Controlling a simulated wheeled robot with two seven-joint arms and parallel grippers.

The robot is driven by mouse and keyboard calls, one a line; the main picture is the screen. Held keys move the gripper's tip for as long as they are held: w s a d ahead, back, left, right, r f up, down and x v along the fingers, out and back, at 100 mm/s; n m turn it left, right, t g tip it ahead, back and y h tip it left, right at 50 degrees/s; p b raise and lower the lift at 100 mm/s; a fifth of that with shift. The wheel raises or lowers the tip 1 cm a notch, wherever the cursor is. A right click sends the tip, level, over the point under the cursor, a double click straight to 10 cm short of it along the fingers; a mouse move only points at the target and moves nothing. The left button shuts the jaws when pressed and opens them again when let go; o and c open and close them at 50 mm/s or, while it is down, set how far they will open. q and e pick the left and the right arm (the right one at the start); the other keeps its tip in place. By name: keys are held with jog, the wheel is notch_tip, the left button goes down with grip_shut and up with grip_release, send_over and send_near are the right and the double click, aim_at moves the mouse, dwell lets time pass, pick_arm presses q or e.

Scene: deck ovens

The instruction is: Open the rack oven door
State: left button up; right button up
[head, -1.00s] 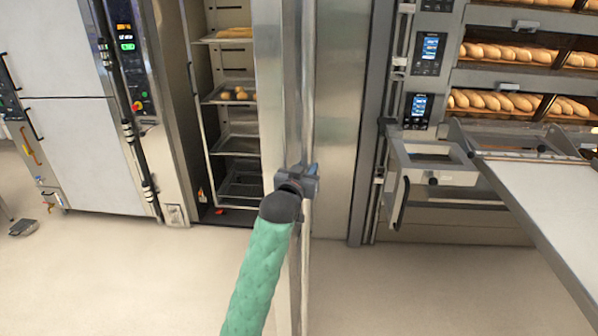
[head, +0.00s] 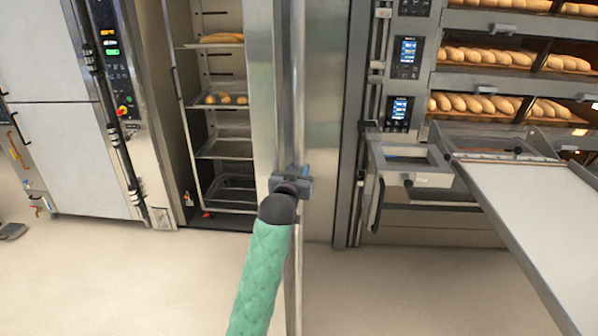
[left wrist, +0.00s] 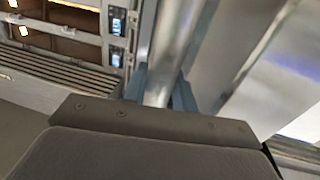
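The rack oven door (head: 262,110) stands open and is seen nearly edge-on in the head view, its long vertical bar handle (head: 297,60) running down its right side. To its left the oven's inside shows a rack (head: 225,149) with trays. My left gripper (head: 293,182), on the green-sleeved arm, is at the lower part of the handle. In the left wrist view its blue fingers (left wrist: 160,92) lie on both sides of the metal bar (left wrist: 172,45) and look closed on it. My right gripper is not in view.
A control panel (head: 112,60) and another cabinet (head: 60,150) stand left of the opening. Deck ovens with bread (head: 490,55) stand right, with a loader table (head: 530,200) jutting toward me. The pale floor (head: 120,285) in front is clear.

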pick_arm(q)
jog(key=o, duration=0.4)
jog(key=shift+r, duration=0.15)
jog(key=shift+c, duration=0.2)
jog(key=b+v, duration=0.3)
jog(key=v, duration=0.4)
jog(key=shift+s, duration=0.35)
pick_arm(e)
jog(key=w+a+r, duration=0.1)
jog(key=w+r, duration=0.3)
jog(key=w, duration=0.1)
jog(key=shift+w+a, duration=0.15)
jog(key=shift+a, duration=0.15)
pick_arm(q)
jog(key=shift+a, duration=0.15)
